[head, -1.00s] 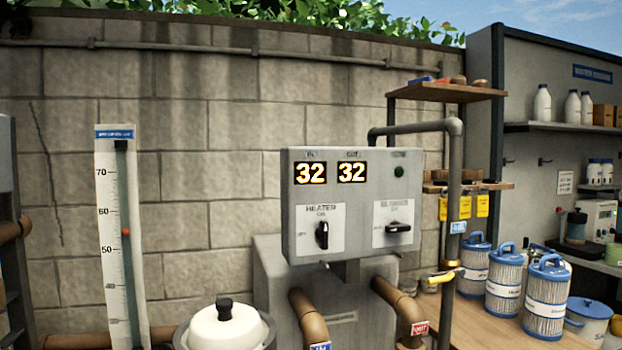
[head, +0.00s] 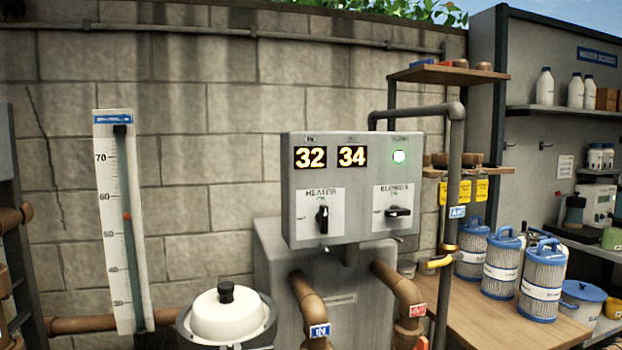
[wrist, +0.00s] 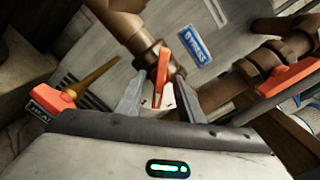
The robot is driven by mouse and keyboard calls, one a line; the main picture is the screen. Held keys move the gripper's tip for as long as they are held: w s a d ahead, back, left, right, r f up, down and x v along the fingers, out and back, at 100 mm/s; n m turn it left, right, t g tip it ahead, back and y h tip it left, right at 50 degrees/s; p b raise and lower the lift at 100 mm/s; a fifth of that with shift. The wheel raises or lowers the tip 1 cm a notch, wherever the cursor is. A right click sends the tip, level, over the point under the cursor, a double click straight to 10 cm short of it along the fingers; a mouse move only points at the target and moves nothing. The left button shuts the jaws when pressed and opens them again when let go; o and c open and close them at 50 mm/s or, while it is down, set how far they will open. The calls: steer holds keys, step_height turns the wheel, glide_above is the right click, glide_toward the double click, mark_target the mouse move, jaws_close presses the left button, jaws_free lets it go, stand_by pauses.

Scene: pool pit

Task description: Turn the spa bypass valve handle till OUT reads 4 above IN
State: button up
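The grey heater box (head: 352,222) in the head view shows IN 32 (head: 310,157) and OUT 34 (head: 352,157), so OUT reads 2 above IN. In the wrist view, an orange valve handle (wrist: 163,70) sits on a brown pipe beside a blue BYPASS label (wrist: 194,45). My gripper (wrist: 160,80) has its two fingers apart, one on each side of this handle, with visible gaps; I cannot tell whether either finger touches it. My gripper does not show in the head view.
Another orange handle (wrist: 289,77) is at the right in the wrist view, and one more (wrist: 55,97) at the left. In the head view, a white-lidded pot (head: 226,315) stands below the heater box, and a wooden bench (head: 480,315) with blue-topped cartridges is at right.

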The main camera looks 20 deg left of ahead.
steer(key=p+v, duration=0.4)
steer(key=v, duration=0.3)
stand_by(0.4)
